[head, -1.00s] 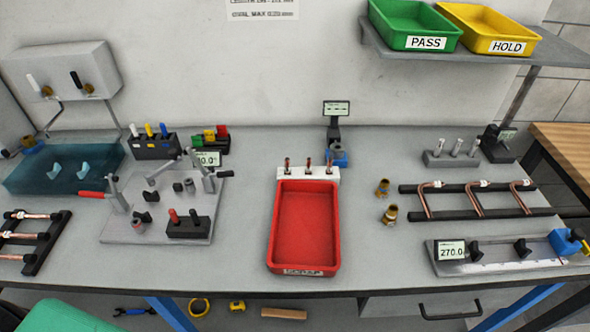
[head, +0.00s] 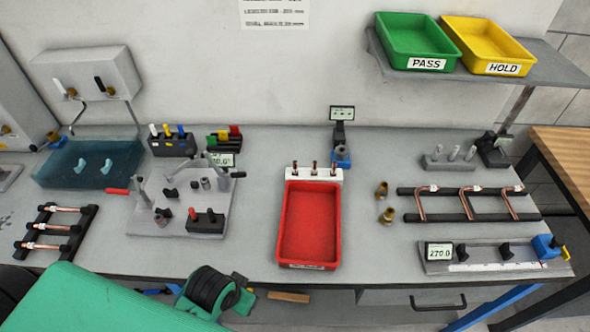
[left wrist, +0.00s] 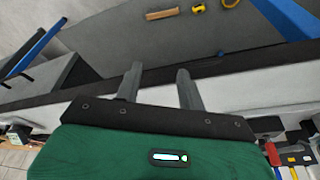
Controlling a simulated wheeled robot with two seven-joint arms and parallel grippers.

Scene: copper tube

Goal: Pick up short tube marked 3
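Several straight copper tubes with white tags lie across a black rack (head: 83,222) at the left of the bench; an upper tube (head: 66,209), a middle tube (head: 56,228) and a lower tube (head: 44,246) show. Their numbers are too small to read, so I cannot tell which is marked 3. My left arm reaches in green at the lower left, below and right of the rack. In the left wrist view my left gripper (left wrist: 159,82) has its two grey fingers apart with nothing between them. No tube shows in that view. My right gripper is not in view.
A fixture plate (head: 180,220) with clamps stands right of the rack. A red tray (head: 308,225) is central, with small copper pieces in a white block behind it. Bent tubes (head: 470,203) lie on a right rack. The bench's front edge runs near my left arm.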

